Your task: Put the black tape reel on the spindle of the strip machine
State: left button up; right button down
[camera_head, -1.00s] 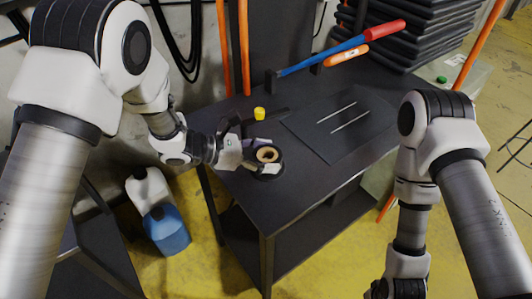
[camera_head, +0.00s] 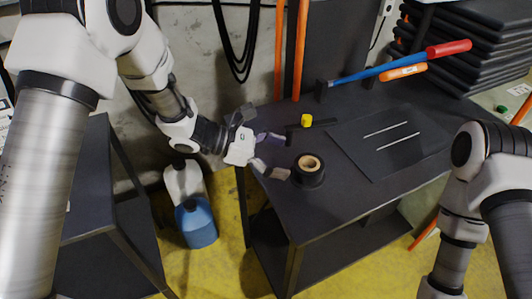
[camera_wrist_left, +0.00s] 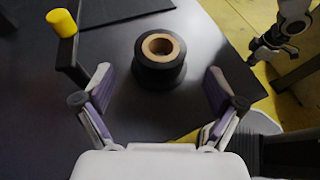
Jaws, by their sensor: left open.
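The black tape reel (camera_head: 308,180) lies flat on the dark table, with a tan core facing up. It also shows in the left wrist view (camera_wrist_left: 160,74), where it looks two-tiered. My left gripper (camera_head: 276,154) is open and empty, just left of the reel and apart from it. In the left wrist view the reel is beyond the open fingers (camera_wrist_left: 158,82), roughly centred between them. My right gripper shows dark in the left wrist view (camera_wrist_left: 264,46); its state is unclear. I cannot make out the strip machine's spindle for certain.
A yellow-headed black tool or fitting (camera_head: 306,120) is behind the reel. A dark panel with two pale strips (camera_head: 390,142) lies to the right. Blue-and-red (camera_head: 390,65) and orange (camera_head: 403,72) tools are at the back. A blue jug (camera_head: 196,224) stands on the floor.

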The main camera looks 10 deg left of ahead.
pick_arm(q)
jog(key=v, duration=0.5)
dwell(1.0)
